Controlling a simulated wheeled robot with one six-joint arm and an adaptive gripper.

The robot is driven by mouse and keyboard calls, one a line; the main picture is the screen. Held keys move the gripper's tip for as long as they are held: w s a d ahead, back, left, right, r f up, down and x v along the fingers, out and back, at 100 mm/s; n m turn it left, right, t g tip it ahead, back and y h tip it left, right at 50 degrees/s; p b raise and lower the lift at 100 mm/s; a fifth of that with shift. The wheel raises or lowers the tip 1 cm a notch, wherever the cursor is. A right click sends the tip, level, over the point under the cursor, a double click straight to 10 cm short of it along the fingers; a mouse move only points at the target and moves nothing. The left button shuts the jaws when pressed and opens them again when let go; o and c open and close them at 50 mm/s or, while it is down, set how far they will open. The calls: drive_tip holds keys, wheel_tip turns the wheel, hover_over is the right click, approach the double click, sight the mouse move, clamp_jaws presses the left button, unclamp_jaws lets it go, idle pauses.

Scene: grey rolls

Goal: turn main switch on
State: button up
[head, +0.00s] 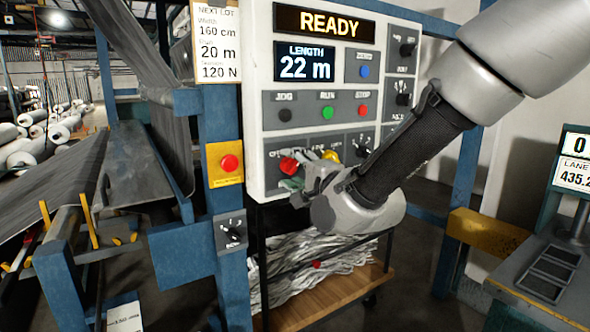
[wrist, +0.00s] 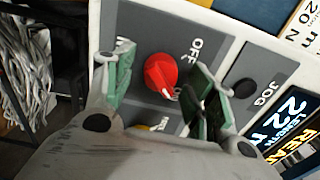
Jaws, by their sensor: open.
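The main switch is a red rotary knob (wrist: 161,74) on a grey plate of the control panel; an OFF label shows beside it. A white pointer mark shows on its edge, but I cannot tell for sure which position it points at. In the head view the red knob (head: 288,164) is partly hidden by my gripper (head: 302,177). My gripper is open at the panel face. In the wrist view its two green-padded fingers stand on either side of the knob, and I cannot tell whether they touch it.
The control panel (head: 263,150) shows READY and 22 m. Jog, run and stop buttons (head: 327,112) sit above the knob, and a yellow knob (head: 331,156) sits right of it. A red emergency button (head: 229,163) is on the post at left. A cart (head: 335,300) stands below.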

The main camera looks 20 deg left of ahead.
drive_tip(key=v, duration=1.2)
drive_tip(key=s+f+n+g+h, duration=0.45)
drive_tip(key=f+n, duration=0.25)
drive_tip(key=f, duration=0.4)
drive_tip(key=s+d+f+n+g+h, duration=0.1)
drive_tip(key=d+f+n+g+h, duration=0.3)
drive_tip(key=d, duration=0.6)
drive_tip(key=s+d+r+m+h, duration=0.1)
drive_tip(key=s+d+r, duration=0.2)
drive_tip(key=d, duration=0.9)
drive_tip(key=s+d+r+m+t+h, duration=0.1)
drive_tip(key=s+d+r+h, duration=0.1)
drive_tip(key=d, duration=1.1)
drive_tip(key=s+d+r+h, duration=0.2)
drive_tip(key=s+d+r, duration=0.2)
drive_tip(key=d, duration=0.8)
drive_tip(key=shift+d+r+m, duration=0.15)
drive_tip(key=shift+r+m, duration=0.25)
drive_tip(key=shift+r, duration=0.2)
